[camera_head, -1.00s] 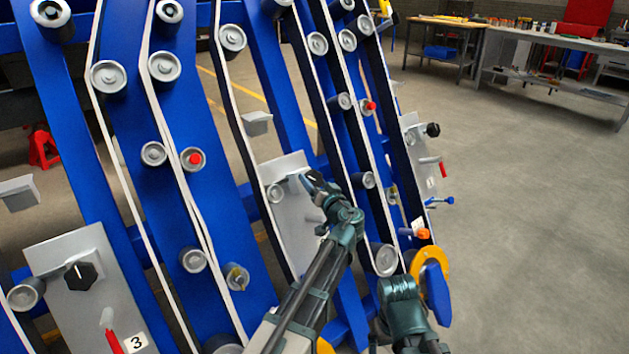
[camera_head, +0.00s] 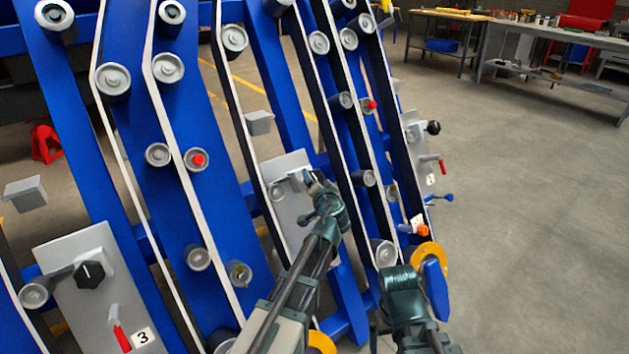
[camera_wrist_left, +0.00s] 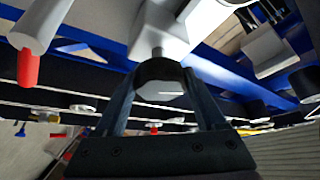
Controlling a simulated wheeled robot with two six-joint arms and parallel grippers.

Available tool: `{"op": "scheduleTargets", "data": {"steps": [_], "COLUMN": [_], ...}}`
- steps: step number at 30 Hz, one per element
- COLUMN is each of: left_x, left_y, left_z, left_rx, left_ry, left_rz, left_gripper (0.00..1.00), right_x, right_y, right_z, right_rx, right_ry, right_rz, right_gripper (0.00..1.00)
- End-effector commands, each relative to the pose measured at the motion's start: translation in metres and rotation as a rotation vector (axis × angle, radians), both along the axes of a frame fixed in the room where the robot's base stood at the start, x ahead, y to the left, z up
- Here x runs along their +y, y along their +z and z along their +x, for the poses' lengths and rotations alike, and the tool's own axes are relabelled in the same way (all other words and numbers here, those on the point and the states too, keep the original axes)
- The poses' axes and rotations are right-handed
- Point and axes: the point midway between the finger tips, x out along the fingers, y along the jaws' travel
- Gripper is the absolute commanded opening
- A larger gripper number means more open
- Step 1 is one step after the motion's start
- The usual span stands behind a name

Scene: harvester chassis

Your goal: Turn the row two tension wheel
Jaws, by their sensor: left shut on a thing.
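The row two panel (camera_head: 289,215) is a grey plate in the middle of the head view, between the panels marked 3 and 1. Its own number is hidden or out of sight. My left gripper (camera_head: 311,181) is at the upper right part of this plate and covers the tension wheel. In the left wrist view the wheel (camera_wrist_left: 162,88) is a black knob with a grey face on a short shaft, between the two fingers (camera_wrist_left: 160,97). The fingers are shut on it. My right arm shows at the lower right of the head view, but its fingers do not show.
The row three panel (camera_head: 70,300) has a black knob (camera_head: 89,274) and a red-handled lever (camera_head: 121,338). The row one panel (camera_head: 415,140) stands at the right. Blue beams, rollers and belts surround my left arm. Open floor (camera_head: 530,230) lies to the right, with workbenches (camera_head: 560,45) behind.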

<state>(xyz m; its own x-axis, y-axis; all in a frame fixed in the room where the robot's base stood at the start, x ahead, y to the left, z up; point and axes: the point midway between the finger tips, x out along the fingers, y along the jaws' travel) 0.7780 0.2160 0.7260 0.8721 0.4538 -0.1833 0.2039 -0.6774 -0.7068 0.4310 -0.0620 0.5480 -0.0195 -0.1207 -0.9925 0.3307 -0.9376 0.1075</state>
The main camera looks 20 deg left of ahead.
Motion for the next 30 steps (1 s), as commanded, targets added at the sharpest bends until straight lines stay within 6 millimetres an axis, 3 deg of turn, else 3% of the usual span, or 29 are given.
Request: {"op": "scheduleTargets", "data": {"steps": [8,9,13,23,30], "left_x": [-0.001,-0.001,0.0,-0.002,-0.021], "left_y": [0.0,0.0,0.0,0.001,0.01], "left_z": [0.0,0.0,0.0,-0.005,-0.044], "left_rx": [0.0,0.0,0.0,0.0,0.0], "left_ry": [-0.002,-0.002,-0.001,-0.001,-0.003], "left_rz": [0.003,0.003,0.002,0.001,0.0], "left_gripper": [0.17,0.74,0.98,1.0,1.0], "right_x": [0.0,0.0,0.0,0.0,0.0], "right_y": [0.0,0.0,0.0,0.001,0.01], "right_z": [0.0,0.0,0.0,0.0,0.0], "right_rx": [0.0,0.0,0.0,0.0,0.0], "right_ry": [0.0,0.0,0.0,0.0,-0.001], "right_rz": [0.0,0.0,0.0,0.0,0.0], "right_gripper": [1.0,1.0,1.0,1.0,1.0]}}
